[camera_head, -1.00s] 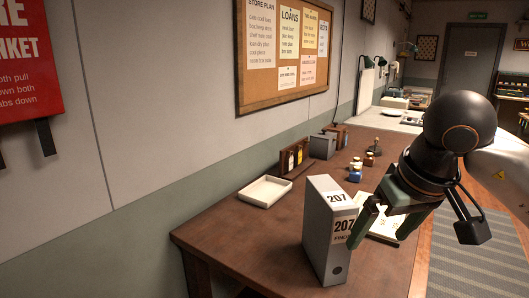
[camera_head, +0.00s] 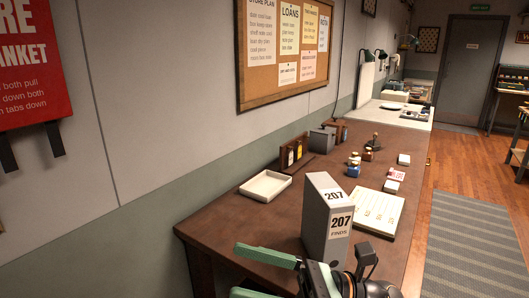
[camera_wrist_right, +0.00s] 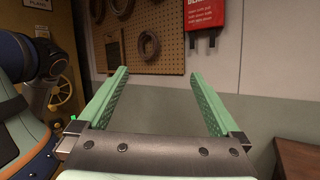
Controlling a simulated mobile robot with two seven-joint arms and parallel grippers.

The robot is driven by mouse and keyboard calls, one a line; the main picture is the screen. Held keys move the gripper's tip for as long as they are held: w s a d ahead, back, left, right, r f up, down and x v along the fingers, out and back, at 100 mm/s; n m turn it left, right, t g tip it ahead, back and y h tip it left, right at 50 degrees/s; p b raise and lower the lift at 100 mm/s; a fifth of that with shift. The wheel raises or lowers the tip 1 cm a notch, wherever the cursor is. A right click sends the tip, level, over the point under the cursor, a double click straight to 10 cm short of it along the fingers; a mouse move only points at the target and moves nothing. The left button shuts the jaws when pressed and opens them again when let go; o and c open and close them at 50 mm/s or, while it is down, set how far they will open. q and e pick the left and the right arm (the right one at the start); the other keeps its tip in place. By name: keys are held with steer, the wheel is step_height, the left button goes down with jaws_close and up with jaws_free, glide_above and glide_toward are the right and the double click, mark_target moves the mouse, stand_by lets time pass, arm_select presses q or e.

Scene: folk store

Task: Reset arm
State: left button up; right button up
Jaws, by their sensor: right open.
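My right gripper (camera_head: 236,271) is low in the head view, in front of the desk's near edge, with its green fingers pointing left. It is open and empty. The wrist partly covers the view of the desk's front. My left gripper is in neither view.
A white tray (camera_head: 265,186), a cream board (camera_head: 366,214), small bottles (camera_head: 354,168) and a stamp (camera_head: 375,142) are on the desk. A wall runs along the left, with a red blanket sign (camera_head: 32,65). Open floor and a striped rug (camera_head: 465,240) lie right.

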steer(key=w+d+f+m+t+h+p, duration=0.15)
steer(key=d+f+m+t+h, duration=0.35)
steer(key=m, duration=0.7)
steer(key=w+d+f+m+t+h, duration=0.35)
steer(key=f+m+t, duration=0.3)
steer(key=m, duration=0.45)
steer(key=w+d+f+m+t+h, duration=0.3)
steer(key=f+m+t, duration=0.35)
steer(key=m, duration=0.55)
steer(key=s+d+f+m+g+h, duration=0.3)
steer(key=s+f+m, duration=0.4)
steer(key=f, duration=0.4)
steer(key=s+d+f+m+g+h+p, duration=0.1)
steer(key=s+d+f+m+g+h, duration=0.2)
steer(key=s+f, duration=0.7)
steer(key=f+m+g+h, duration=0.1)
steer(key=m+g+h, duration=0.1)
steer(key=m, duration=0.2)
steer(key=shift+d+m, duration=0.4)
